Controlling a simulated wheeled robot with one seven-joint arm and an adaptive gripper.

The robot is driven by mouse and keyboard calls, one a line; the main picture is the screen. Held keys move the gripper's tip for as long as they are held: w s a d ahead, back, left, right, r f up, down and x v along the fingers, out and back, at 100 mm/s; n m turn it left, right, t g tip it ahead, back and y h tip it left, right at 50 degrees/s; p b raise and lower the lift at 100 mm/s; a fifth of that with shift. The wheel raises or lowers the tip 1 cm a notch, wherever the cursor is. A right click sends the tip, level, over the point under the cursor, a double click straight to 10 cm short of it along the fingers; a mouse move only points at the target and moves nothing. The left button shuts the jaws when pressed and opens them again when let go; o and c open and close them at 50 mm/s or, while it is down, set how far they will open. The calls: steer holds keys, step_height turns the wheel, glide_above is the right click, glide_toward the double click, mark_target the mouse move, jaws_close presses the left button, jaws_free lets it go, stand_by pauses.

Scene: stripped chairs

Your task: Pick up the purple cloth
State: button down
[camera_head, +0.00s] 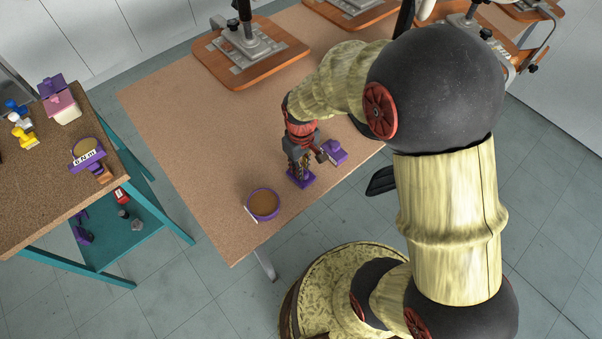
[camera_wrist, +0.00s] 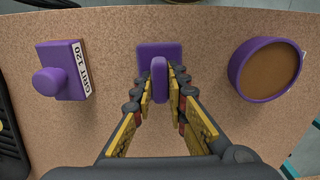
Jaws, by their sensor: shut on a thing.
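A purple piece (camera_wrist: 159,50) with a flat square base and a raised rounded grip stands on the tan tabletop. It looks stiff, and I cannot tell whether it is the cloth. My gripper (camera_wrist: 160,84) is shut on its raised part, one finger on each side. In the head view my gripper (camera_head: 300,170) points down over the same purple piece (camera_head: 298,181), whose base is partly hidden by the fingers. I cannot tell whether the base touches the table.
A purple block with a knob and a "GRIT 120" label (camera_wrist: 62,72) lies left of my gripper in the wrist view. A round purple-rimmed dish (camera_wrist: 266,70) is to the right, near the table edge. In the head view, wooden boards (camera_head: 245,62) with metal fittings stand at the back.

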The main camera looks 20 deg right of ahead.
stand_by(0.4)
steer(key=shift+r+p, duration=0.35)
steer(key=shift+r, duration=0.25)
step_height(320, 180, up, 3)
steer(key=shift+f+p, duration=0.2)
steer(key=shift+p, duration=0.55)
steer(key=s+d+r+p, duration=0.1)
steer(key=s+r+p, duration=0.1)
steer(key=s+r, duration=0.2)
steer(key=s+d+r+p, duration=0.2)
steer(key=s+r, duration=0.3)
steer(key=s, duration=0.4)
steer(key=shift+s+d+r+p, duration=0.15)
steer(key=shift+s+d+p, duration=0.15)
steer(key=c, duration=2.4)
jaws_free()
steer(key=shift+c, duration=1.1)
jaws_close()
